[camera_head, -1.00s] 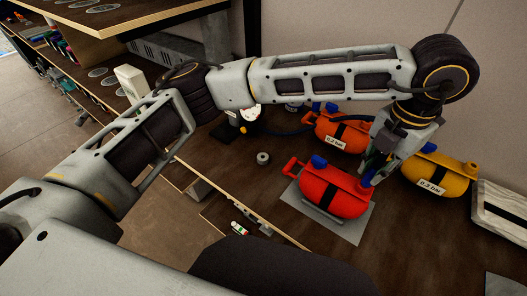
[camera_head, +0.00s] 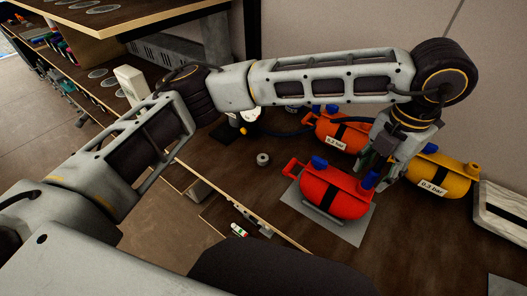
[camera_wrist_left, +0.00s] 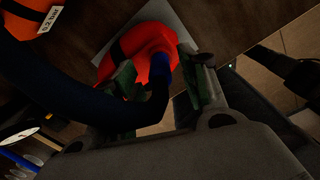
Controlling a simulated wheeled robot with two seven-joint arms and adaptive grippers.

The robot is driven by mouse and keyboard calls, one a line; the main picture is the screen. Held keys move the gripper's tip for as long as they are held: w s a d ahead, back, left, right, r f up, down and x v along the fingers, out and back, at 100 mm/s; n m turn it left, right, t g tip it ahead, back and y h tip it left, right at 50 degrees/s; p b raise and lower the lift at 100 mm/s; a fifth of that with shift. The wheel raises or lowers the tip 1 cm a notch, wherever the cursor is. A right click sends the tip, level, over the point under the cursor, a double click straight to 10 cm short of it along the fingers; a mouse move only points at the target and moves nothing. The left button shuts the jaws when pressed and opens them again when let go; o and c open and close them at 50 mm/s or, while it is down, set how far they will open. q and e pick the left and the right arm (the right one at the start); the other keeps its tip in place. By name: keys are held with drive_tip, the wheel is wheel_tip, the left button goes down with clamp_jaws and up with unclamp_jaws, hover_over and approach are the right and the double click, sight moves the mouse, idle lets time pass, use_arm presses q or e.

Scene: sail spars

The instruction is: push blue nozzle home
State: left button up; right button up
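The red tank (camera_head: 330,190) lies on a grey plate, with one blue fitting (camera_head: 319,162) on its left end. The blue nozzle (camera_head: 370,179) is at the tank's right end; the wrist view shows it (camera_wrist_left: 160,72) against the red tank (camera_wrist_left: 140,48). How deep it sits is hidden. My left gripper (camera_head: 378,166) is right at the nozzle. In the wrist view its green-padded fingers (camera_wrist_left: 163,84) stand apart on either side of the nozzle, with a gap on the right. A dark hose (camera_wrist_left: 85,95) crosses the left finger. My right gripper is not in view.
An orange tank (camera_head: 338,131) stands behind, and a yellow tank (camera_head: 440,175) stands to the right. A small grey ring (camera_head: 263,159) lies on the bench at left. A striped board (camera_head: 503,212) is at far right. The front bench edge is near the red tank.

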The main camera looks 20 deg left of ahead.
use_arm(q)
drive_tip(key=shift+r, duration=0.2)
drive_tip(key=shift+s+r, duration=0.15)
drive_tip(key=shift+r, duration=3.65)
drive_tip(key=shift+r, duration=0.15)
